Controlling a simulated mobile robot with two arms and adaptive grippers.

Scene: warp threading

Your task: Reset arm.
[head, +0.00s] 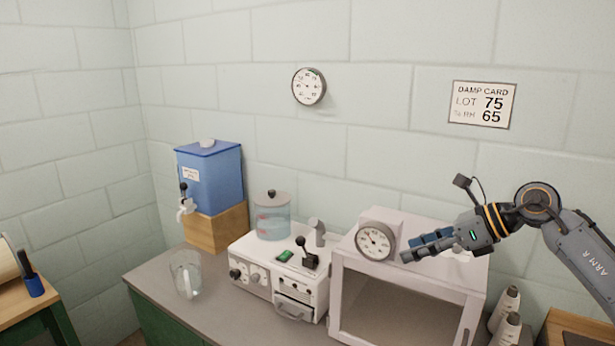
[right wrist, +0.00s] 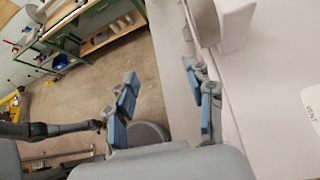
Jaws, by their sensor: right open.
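My right gripper (head: 424,246) comes in from the right in the head view and hangs over the top of a white cabinet with a clear front (head: 400,306), close to a round dial gauge (head: 375,241). In the right wrist view the same gripper (right wrist: 162,110) has its blue-padded fingers apart with nothing between them. The gap between the fingers shows floor and a pale cabinet surface. I cannot tell whether the gripper touches the cabinet or the gauge. My left gripper is not in the head view.
A white machine with a lever (head: 283,265) stands left of the cabinet. A blue dispenser (head: 210,178), a clear pitcher (head: 187,273) and thread cones (head: 506,312) are also on or near the counter (head: 160,278).

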